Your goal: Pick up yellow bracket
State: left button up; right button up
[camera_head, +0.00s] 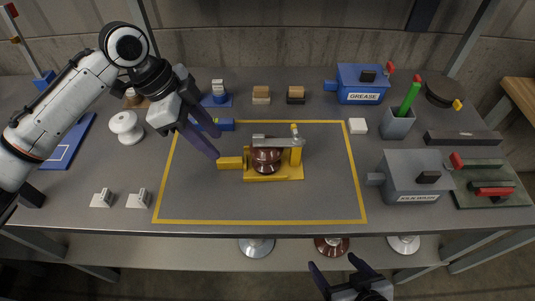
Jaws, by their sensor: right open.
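The yellow bracket (290,173) stands inside the yellow-outlined area in the middle of the table. It has a flat base, an upright at its right and a block-like handle (231,163) sticking out to the left. A brown insulator (265,160) sits in it, under a grey bar (273,142). My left gripper (219,146) is above and left of the bracket, its fingers apart and pointing down toward the handle. Nothing shows between them; contact with the handle cannot be told. My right gripper (333,263) is open and empty at the bottom, in front of the table's front edge.
A blue block (226,124) lies just behind my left fingers. A white spool (127,127) stands at left. A blue grease box (361,84), a grey cup with a green stick (398,124) and a grey box (411,177) stand at right. The outlined area's front is clear.

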aim_at(233, 159)
pick_arm(q)
jog(key=x, duration=0.7)
jog(key=shift+w+d+f, duration=0.1)
jog(key=shift+d+f, duration=0.2)
jog(key=shift+f, duration=0.05)
grip_shut()
jog(key=shift+w+r, duration=0.1)
jog(key=shift+r, duration=0.1)
